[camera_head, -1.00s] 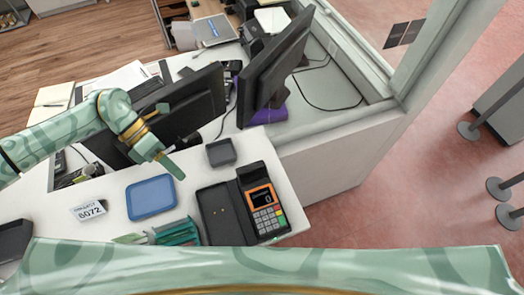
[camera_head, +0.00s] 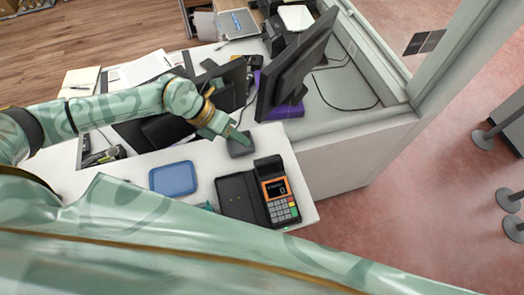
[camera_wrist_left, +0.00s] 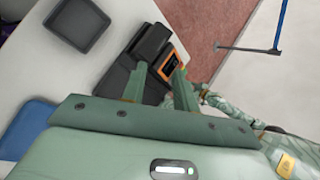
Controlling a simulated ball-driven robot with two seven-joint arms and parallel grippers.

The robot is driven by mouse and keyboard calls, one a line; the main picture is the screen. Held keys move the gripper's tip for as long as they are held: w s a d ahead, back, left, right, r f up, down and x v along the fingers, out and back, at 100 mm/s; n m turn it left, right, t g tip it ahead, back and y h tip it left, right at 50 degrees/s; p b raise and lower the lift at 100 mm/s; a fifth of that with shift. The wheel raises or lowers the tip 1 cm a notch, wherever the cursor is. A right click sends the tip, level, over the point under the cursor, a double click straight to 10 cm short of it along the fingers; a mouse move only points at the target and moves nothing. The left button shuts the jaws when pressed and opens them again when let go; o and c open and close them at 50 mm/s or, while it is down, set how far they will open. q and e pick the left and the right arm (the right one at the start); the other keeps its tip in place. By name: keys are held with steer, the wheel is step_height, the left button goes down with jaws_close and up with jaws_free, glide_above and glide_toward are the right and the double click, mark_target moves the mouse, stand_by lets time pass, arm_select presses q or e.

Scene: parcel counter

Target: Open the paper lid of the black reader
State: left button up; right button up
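The black reader (camera_head: 278,200) stands near the counter's right end, with an orange-framed screen and a keypad. Its black paper lid (camera_head: 268,164) is at the far end and looks closed. In the left wrist view the reader's lid (camera_wrist_left: 151,40) shows beyond the fingers, and part of the keypad is hidden. My left gripper (camera_head: 240,137) is above the counter, over the small dark tray and left of the lid, apart from the reader. In the left wrist view the fingers of this gripper (camera_wrist_left: 160,70) are spread and empty. My right gripper is not in view.
A small dark tray (camera_head: 240,150) lies left of the lid. A blue tray (camera_head: 173,178) lies farther left. A flat black pad (camera_head: 238,198) adjoins the reader's left side. Monitors (camera_head: 296,70) stand behind. The counter's right edge is close to the reader.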

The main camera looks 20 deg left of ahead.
mark_target(261, 160)
arm_select(q)
steer(key=x, duration=1.1)
jaws_close()
